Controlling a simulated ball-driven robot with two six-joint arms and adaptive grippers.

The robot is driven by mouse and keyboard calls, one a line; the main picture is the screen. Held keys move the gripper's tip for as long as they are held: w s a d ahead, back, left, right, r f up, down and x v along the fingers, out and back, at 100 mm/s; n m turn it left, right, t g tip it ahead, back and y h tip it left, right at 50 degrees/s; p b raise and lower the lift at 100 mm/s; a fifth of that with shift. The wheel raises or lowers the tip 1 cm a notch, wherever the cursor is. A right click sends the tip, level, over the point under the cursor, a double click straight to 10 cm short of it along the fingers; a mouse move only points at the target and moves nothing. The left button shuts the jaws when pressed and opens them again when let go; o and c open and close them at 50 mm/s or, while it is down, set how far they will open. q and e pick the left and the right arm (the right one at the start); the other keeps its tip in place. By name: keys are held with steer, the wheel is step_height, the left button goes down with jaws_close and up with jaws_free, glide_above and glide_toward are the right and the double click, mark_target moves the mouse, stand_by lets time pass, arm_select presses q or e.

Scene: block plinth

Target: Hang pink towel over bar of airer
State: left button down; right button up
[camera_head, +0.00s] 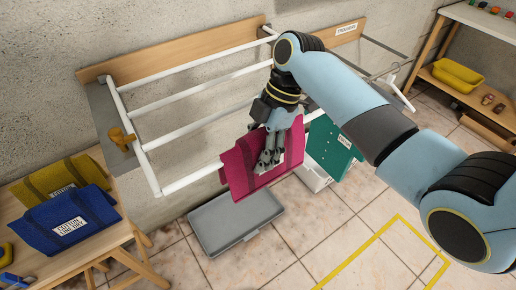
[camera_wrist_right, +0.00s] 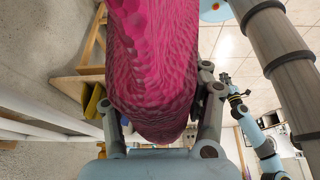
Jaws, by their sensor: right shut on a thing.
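The pink towel (camera_head: 240,172) is at the front white bar of the airer (camera_head: 190,179) and hides part of that bar. I cannot tell whether it is draped over the bar or held just in front of it. My right gripper (camera_head: 268,158) is shut on the towel from above. In the right wrist view the towel (camera_wrist_right: 155,70) is a thick pink fold between the two fingers of the gripper (camera_wrist_right: 160,125). My left gripper (camera_wrist_right: 226,79) shows small in the right wrist view, and its jaws are unclear.
A green labelled cloth (camera_head: 331,148) hangs right of the pink towel. A grey tray (camera_head: 235,218) lies on the floor below. A wooden table (camera_head: 85,245) at the left holds blue (camera_head: 64,220) and yellow (camera_head: 55,179) folded towels. A shelf (camera_head: 470,100) stands at the right.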

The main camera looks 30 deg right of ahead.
mark_target(261, 132)
steer(key=shift+f, duration=0.25)
steer(key=shift+f+b, duration=0.35)
steer(key=shift+f, duration=0.1)
steer(key=o, duration=1.9)
step_height(261, 132, up, 5)
steer(key=p, duration=0.5)
steer(key=shift+r, duration=0.1)
